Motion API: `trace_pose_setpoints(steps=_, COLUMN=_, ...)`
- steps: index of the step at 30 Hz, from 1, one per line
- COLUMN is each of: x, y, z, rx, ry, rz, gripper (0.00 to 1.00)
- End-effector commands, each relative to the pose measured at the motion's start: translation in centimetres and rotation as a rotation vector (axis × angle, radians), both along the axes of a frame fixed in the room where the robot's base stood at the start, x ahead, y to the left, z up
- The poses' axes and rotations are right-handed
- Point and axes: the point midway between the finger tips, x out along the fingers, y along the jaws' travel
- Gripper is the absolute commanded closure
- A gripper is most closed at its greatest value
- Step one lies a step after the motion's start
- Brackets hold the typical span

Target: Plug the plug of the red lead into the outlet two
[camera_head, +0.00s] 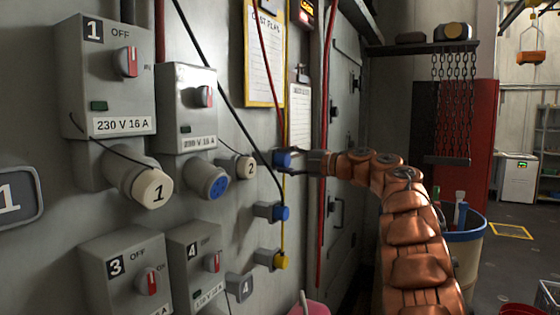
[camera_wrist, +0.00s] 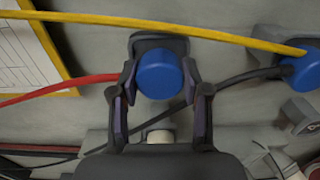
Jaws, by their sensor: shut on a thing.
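The blue plug of the red lead (camera_head: 283,159) is at the wall, right of the outlets, by a grey holder; I cannot tell whether it is still seated there. My gripper (camera_head: 305,161) is shut on it from the right. In the wrist view, the blue plug (camera_wrist: 158,75) sits between my gripper's fingers (camera_wrist: 160,88), with the red lead (camera_wrist: 60,89) running left. Outlet two (camera_head: 190,105) is the grey box right of outlet one. Its blue socket (camera_head: 212,184) faces out uncovered, and a cap marked 2 (camera_head: 246,168) hangs open beside it.
The yellow lead (camera_wrist: 200,31) crosses close to my gripper. Outlet one's cap (camera_head: 152,188) is closed. Outlets three (camera_head: 120,270) and four (camera_head: 196,262) are lower. A blue-rimmed bin (camera_head: 466,235) stands right.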

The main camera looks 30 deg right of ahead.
Motion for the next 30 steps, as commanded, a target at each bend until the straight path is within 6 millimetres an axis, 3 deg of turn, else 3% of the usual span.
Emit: trace_pose_setpoints(steps=30, x=-2.8, y=-1.7, z=0.0, rx=0.001, ry=-0.001, rz=-0.001, gripper=1.0)
